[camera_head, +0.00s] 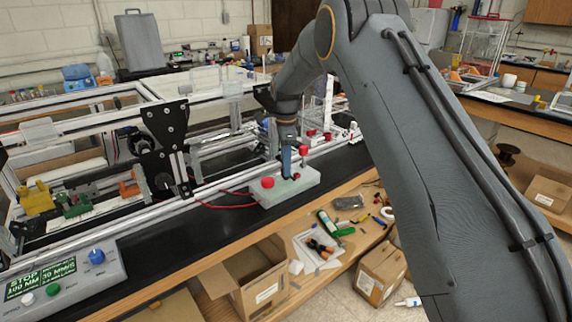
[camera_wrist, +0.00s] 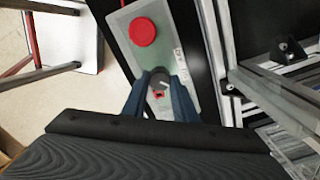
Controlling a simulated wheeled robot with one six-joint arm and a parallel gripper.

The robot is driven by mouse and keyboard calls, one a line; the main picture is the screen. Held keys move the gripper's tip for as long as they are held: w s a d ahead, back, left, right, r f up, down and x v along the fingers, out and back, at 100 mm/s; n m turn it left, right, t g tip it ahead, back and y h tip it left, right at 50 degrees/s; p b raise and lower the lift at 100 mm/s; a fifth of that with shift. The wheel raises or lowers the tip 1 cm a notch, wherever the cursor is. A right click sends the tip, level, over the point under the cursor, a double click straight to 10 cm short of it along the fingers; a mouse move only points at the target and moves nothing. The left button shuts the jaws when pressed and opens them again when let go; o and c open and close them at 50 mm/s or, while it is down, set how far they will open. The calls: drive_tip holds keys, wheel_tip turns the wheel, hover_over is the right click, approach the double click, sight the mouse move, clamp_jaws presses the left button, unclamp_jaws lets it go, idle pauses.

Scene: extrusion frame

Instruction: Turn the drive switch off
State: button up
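The drive switch is a dark grey round knob (camera_wrist: 160,80) with a white pointer mark, on a pale control box (camera_wrist: 185,38). In the wrist view, the two blue fingers of my gripper (camera_wrist: 160,78) stand on either side of the knob, very near it. I cannot tell whether they touch it. A small red part (camera_wrist: 158,94) shows just below the knob. In the head view, my gripper (camera_head: 287,178) points down onto the control box (camera_head: 277,198) and mostly hides the knob.
A red mushroom button (camera_wrist: 142,32), also in the head view (camera_head: 267,183), sits on the same box close to the knob. An aluminium extrusion frame (camera_head: 150,215) runs along the bench behind. Another control panel (camera_head: 70,282) stands at front left.

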drive_tip(key=shift+n, duration=0.3)
drive_tip(key=n+b, duration=0.2)
drive_tip(key=n, duration=0.1)
drive_tip(key=shift+n, duration=0.4)
drive_tip(key=n+b, duration=0.2)
drive_tip(key=n, duration=0.2)
drive_tip(key=n+b, duration=0.1)
drive_tip(key=n, duration=0.4)
drive_tip(key=shift+n+b, duration=0.3)
drive_tip(key=shift+n, duration=1.9)
drive_tip(key=o, duration=1)
drive_tip(key=shift+o, duration=0.2)
